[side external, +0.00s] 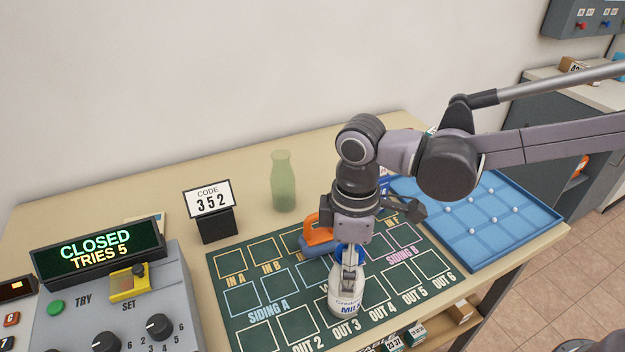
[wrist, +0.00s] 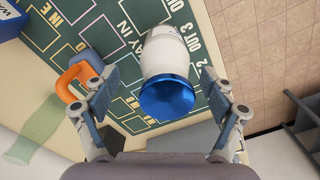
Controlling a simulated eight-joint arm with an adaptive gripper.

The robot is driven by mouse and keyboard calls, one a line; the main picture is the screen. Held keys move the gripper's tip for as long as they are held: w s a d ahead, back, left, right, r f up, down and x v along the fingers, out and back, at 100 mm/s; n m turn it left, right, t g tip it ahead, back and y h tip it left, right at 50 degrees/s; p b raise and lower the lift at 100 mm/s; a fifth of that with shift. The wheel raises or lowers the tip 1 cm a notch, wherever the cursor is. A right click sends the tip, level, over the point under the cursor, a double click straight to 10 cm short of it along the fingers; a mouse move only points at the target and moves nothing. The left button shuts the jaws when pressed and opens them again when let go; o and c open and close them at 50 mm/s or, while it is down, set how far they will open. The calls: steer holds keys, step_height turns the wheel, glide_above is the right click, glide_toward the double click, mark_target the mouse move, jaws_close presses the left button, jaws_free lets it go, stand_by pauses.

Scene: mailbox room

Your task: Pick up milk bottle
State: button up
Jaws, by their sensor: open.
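The milk bottle (side external: 345,303) is white with a blue cap and stands on the green mat near its OUT squares. In the wrist view the bottle (wrist: 165,55) shows with its blue cap (wrist: 170,98) towards me, between the two fingers. My gripper (side external: 349,268) is right above the bottle in the side view and hides its top. In the wrist view my gripper (wrist: 168,100) is open, with one finger on each side of the cap. I see gaps between the fingers and the cap.
An orange and blue padlock-like object (side external: 318,237) lies just behind the bottle. A green glass bottle (side external: 283,182) and a code sign (side external: 209,199) stand farther back. A blue tray (side external: 530,222) is at the right. A control box (side external: 140,310) reading CLOSED is at the left.

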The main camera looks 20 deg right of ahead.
steer(key=shift+s+a+f, duration=0.1)
steer(key=shift+s+f, duration=0.05)
steer(key=shift+f, duration=1.15)
steer(key=shift+s+a+f, duration=0.1)
steer(key=shift+f, duration=1.15)
steer(key=shift+c, duration=0.3)
steer(key=c, duration=1.7)
steer(key=shift+r, duration=0.15)
